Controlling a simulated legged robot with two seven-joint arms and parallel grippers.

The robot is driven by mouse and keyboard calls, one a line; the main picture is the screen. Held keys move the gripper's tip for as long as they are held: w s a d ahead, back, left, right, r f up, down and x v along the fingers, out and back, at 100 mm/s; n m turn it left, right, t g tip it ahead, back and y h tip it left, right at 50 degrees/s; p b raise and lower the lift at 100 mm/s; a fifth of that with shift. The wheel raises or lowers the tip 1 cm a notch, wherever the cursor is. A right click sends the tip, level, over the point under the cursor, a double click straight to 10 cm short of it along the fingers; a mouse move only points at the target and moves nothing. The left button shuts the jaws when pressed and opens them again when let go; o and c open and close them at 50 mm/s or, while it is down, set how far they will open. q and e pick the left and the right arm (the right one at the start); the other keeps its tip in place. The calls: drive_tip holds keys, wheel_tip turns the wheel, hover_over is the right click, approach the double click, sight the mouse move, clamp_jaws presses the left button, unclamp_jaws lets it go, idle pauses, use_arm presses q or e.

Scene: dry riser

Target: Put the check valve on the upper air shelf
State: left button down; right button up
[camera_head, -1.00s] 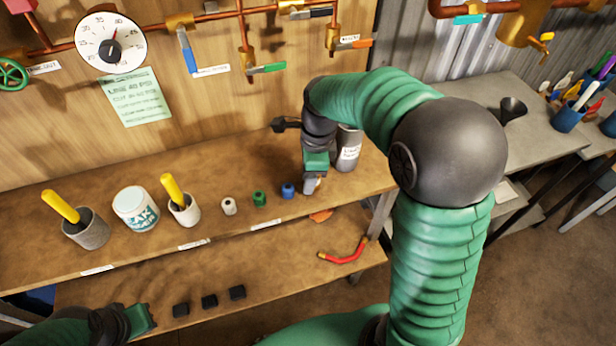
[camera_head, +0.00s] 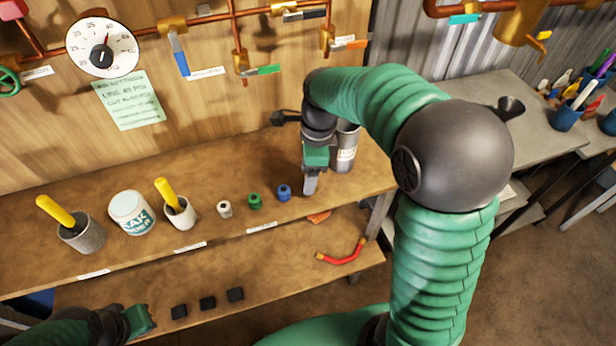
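Small white (camera_head: 225,209), green (camera_head: 255,201) and blue (camera_head: 284,192) fittings stand in a row on the upper wooden shelf (camera_head: 120,257). I cannot tell which thing, if any, is the check valve. My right gripper (camera_head: 310,190) points down at the shelf's right front, just right of the blue fitting and apart from it. Its grey fingers look close together; whether anything is between them is unclear. My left gripper (camera_head: 146,318) is low at the left, over the lower shelf, left of the black blocks (camera_head: 208,303); its finger opening is unclear.
Cups with yellow-handled tools (camera_head: 85,235) (camera_head: 181,213) and a white tub (camera_head: 131,213) stand at the left. An orange piece (camera_head: 319,217) and a red bent pipe (camera_head: 343,254) lie on the lower shelf.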

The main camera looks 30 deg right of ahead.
drive_tip(key=r, duration=0.3)
drive_tip(key=r+p, duration=0.1)
drive_tip(key=r, duration=0.3)
drive_tip(key=d+r+p, duration=0.1)
drive_tip(key=r, duration=0.2)
drive_tip(key=shift+s+r, duration=0.15)
drive_tip(key=shift+s, duration=0.15)
